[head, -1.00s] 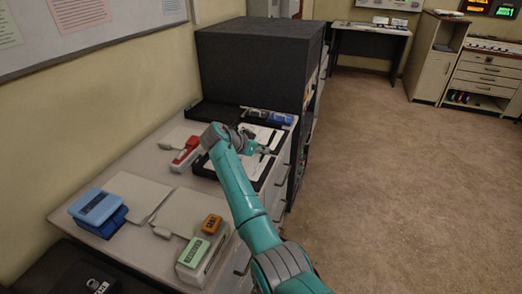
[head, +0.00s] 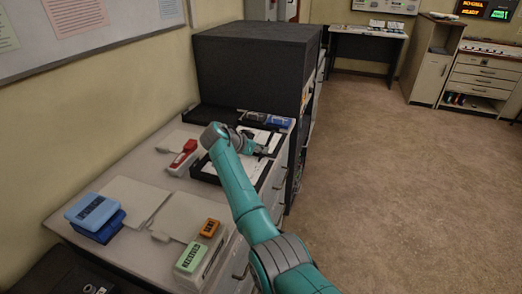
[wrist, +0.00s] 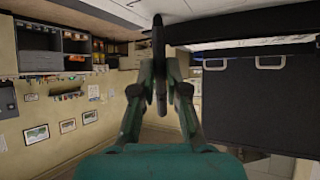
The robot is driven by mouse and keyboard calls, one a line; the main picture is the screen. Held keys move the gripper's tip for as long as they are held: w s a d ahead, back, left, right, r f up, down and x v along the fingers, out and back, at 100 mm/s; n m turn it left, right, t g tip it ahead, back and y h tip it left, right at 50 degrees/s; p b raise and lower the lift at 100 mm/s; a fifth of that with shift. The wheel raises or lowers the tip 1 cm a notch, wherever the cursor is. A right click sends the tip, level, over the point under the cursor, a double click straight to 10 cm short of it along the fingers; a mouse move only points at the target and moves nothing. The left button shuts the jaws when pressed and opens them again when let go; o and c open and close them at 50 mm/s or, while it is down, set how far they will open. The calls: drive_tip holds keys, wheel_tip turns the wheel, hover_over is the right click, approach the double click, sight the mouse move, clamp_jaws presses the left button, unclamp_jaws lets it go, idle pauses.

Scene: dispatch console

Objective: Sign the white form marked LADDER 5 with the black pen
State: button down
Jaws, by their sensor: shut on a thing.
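My gripper (head: 257,149) is over the black trays on the long counter. In the wrist view its fingers (wrist: 159,75) are shut on the black pen (wrist: 158,42), which stands lengthwise between them. White paper lies in the near tray (head: 203,174), partly behind my arm. More white paper (head: 262,135) lies just beyond my gripper. The lettering is too small to read, so I cannot tell which sheet is marked LADDER 5. Whether the pen tip touches paper is hidden.
A red and white handset-like thing (head: 183,158) lies left of the trays. A blue box (head: 92,213), a green-topped device (head: 190,258) and an orange one (head: 209,228) stand nearer. A tall dark cabinet (head: 250,70) rises behind. The floor at right is clear.

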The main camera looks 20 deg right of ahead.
drive_tip(key=shift+w, duration=0.25)
drive_tip(key=shift+s, duration=0.1)
drive_tip(key=shift+s+a+f, duration=0.1)
drive_tip(key=shift+s+a, duration=0.05)
drive_tip(key=shift+s, duration=0.15)
drive_tip(key=shift+s+a, duration=0.1)
drive_tip(key=shift+s, duration=0.05)
drive_tip(key=shift+s, duration=0.15)
drive_tip(key=shift+s+a, duration=0.15)
drive_tip(key=shift+s, duration=0.05)
drive_tip(key=shift+s+a, duration=0.15)
drive_tip(key=shift+s, duration=0.2)
drive_tip(key=shift+r, duration=0.25)
